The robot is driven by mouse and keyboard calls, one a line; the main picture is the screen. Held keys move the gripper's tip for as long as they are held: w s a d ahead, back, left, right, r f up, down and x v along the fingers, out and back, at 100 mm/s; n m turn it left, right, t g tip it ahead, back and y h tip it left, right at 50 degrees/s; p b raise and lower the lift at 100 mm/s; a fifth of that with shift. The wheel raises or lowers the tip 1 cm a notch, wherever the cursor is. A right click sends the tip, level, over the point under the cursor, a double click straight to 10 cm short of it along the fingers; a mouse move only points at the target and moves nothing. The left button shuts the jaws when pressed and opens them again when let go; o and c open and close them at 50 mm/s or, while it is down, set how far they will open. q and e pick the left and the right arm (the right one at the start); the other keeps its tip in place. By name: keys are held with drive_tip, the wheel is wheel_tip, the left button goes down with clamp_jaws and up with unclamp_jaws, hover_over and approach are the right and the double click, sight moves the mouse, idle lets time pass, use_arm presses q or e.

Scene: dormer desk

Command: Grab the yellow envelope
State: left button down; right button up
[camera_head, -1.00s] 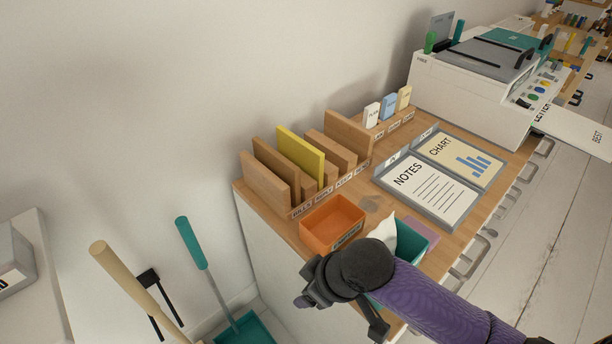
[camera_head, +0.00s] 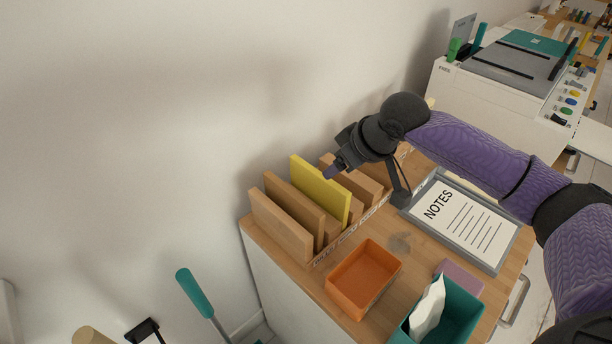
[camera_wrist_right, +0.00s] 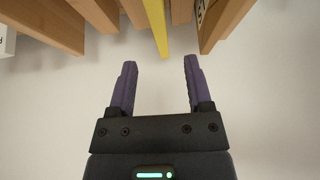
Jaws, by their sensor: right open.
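The yellow envelope (camera_head: 318,188) stands upright in a wooden sorter (camera_head: 287,220), between brown wooden dividers. My right gripper (camera_head: 366,184) is open and empty, close above and to the right of the envelope in the head view. In the right wrist view, the envelope's yellow edge (camera_wrist_right: 157,22) lies beyond the purple fingertips (camera_wrist_right: 160,64), lined up with the gap between them. A gap shows between the fingertips and the envelope there. My gripper and arm hide part of the sorter's right end. My left gripper is out of view.
An orange bin (camera_head: 364,278) and a teal bin (camera_head: 462,312) with white paper stand in front of the sorter. A grey tray with a NOTES sheet (camera_head: 465,220) lies to the right. A white machine (camera_head: 490,95) stands behind. The wall rises close behind the sorter.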

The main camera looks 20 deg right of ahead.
sight(319, 179)
drive_tip(key=b+x, duration=0.5)
drive_tip(key=x, duration=0.4)
drive_tip(key=shift+w+f, duration=0.15)
drive_tip(key=shift+w, duration=0.1)
drive_tip(key=shift+w+a, duration=0.1)
drive_tip(key=shift+c, duration=1)
drive_tip(key=c, duration=0.5)
clamp_jaws()
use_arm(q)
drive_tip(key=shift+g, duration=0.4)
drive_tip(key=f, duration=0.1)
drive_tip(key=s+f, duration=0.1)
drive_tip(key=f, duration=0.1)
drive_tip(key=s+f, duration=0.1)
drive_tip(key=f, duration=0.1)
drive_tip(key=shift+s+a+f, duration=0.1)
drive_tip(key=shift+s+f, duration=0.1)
